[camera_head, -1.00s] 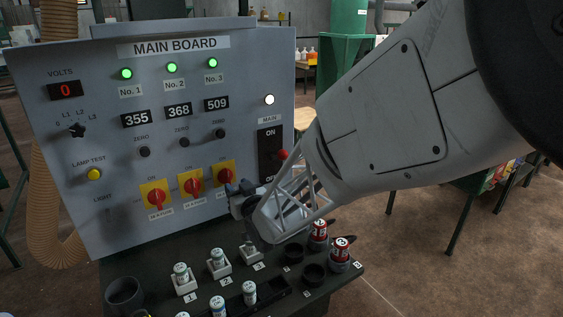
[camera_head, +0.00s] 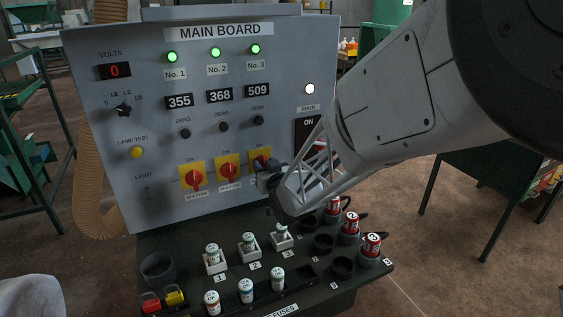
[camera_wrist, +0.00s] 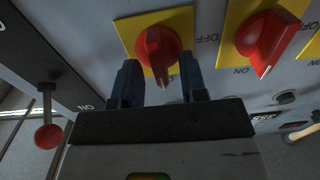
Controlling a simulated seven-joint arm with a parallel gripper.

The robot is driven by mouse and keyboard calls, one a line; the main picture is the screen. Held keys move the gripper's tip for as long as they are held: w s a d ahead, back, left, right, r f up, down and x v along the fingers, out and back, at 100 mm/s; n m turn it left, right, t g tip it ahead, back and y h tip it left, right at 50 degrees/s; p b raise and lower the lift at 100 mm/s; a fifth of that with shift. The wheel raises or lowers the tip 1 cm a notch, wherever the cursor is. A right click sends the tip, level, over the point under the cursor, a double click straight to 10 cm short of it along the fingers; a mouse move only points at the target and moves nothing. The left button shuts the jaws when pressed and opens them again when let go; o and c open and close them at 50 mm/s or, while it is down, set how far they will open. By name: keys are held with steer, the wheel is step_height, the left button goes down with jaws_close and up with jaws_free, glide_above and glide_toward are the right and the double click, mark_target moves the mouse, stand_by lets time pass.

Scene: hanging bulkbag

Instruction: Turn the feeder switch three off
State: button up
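The feeder switch three, a red rotary knob on a yellow plate (camera_head: 261,158), is the rightmost of three on the grey main board (camera_head: 320,75). In the wrist view its red knob (camera_wrist: 157,48) lies between my gripper's two dark fingers. Its pointer is turned toward my gripper, the same side as the ON label by the neighbouring knob. OFF is printed on its right. My gripper (camera_wrist: 158,82) is open around the knob, with a small gap seen on each side. In the head view my gripper (camera_head: 268,182) hides the plate's lower part. The number 3 lamp (camera_head: 256,49) is green.
Switch two (camera_head: 228,169) sits close beside, also in the wrist view (camera_wrist: 268,38). The main switch lever with a red ball (camera_wrist: 48,136) is on the other side. Below, a dark shelf (camera_head: 190,245) carries fuses in white holders (camera_head: 281,240) and red cans (camera_head: 372,244).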

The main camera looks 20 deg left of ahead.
jaws_close()
steer(key=shift+n, duration=0.5)
steer(key=n, duration=0.3)
steer(key=shift+s+a+n, duration=0.1)
steer(key=shift+n, duration=0.3)
steer(key=n, duration=1.3)
steer(key=shift+s+a+f, duration=0.15)
steer(key=shift+f, duration=0.2)
